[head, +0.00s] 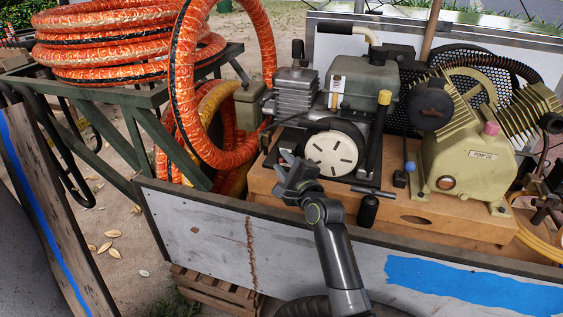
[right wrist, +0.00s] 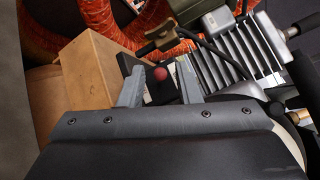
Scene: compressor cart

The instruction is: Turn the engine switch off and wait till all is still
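The engine stands on the cart's wooden deck, with a grey-green tank (head: 362,84), a finned cylinder (head: 294,92) and a white slotted disc (head: 333,152). My right gripper (head: 284,164) is at the disc's left, low beside the engine. In the right wrist view my right gripper (right wrist: 157,75) has its two fingers apart. A small red knob (right wrist: 160,73) on a black box shows between them beside the finned cylinder (right wrist: 225,60); I cannot tell whether a finger touches it. In the head view the knob is hidden by the gripper. My left gripper is out of view.
A yellow-green pump (head: 465,165) with a pink knob stands right of the engine. Orange hose (head: 185,90) coils at the left. The cart's grey side panel (head: 215,235) runs below my right gripper. A wooden block (right wrist: 90,75) is close to the left finger in the wrist view.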

